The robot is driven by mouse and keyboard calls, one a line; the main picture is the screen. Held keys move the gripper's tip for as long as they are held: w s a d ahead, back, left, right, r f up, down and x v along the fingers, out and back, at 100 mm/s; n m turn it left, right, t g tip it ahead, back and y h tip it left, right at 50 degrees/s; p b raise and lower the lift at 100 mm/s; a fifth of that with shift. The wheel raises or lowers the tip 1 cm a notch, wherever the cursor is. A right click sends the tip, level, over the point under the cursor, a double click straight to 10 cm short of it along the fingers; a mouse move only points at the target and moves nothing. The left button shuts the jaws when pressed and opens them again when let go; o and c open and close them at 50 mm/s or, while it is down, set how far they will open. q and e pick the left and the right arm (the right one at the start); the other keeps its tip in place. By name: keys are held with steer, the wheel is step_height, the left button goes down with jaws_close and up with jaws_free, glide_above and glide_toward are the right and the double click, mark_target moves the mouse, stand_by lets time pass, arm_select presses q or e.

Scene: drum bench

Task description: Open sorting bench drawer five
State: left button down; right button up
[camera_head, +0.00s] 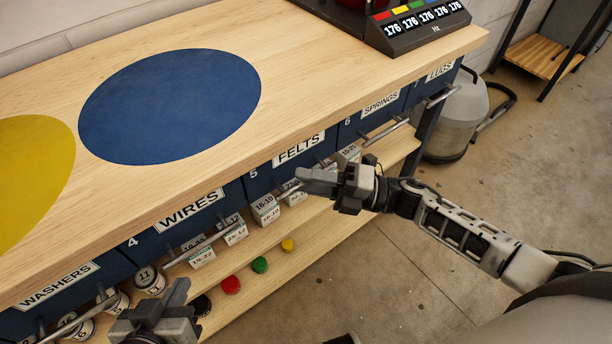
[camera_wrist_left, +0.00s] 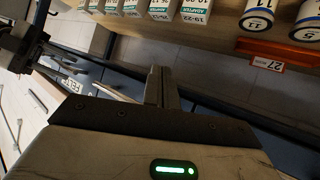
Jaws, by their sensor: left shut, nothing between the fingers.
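Drawer five (camera_head: 262,183) is the dark blue front marked 5 with a white FELTS label (camera_head: 299,149); it looks closed, in line with its neighbours. Its grey bar handle (camera_head: 288,192) is partly hidden behind my right gripper. My right gripper (camera_head: 304,180) points left in front of this handle; I cannot tell whether it touches the bar or how far its fingers are apart. My left gripper (camera_head: 184,302) is lower, in front of drawer four, shut and empty. In the left wrist view its fingers (camera_wrist_left: 161,90) are together, and the FELTS label (camera_wrist_left: 71,86) shows at left.
Drawer four, WIRES (camera_head: 190,210), is left of drawer five; SPRINGS (camera_head: 381,103) is right. Small labelled boxes (camera_head: 265,208) and cans (camera_head: 150,280) stand below the handles. Red, green and yellow discs (camera_head: 260,265) lie on the lower wooden shelf. A grey canister (camera_head: 460,115) stands at right.

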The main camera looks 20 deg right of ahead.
arm_select(q)
steer(key=shift+w+r, duration=0.1)
arm_select(e)
steer(key=shift+w+a, duration=0.2)
steer(key=shift+a, duration=0.15)
jaws_close()
arm_select(q)
steer(key=shift+r, duration=0.1)
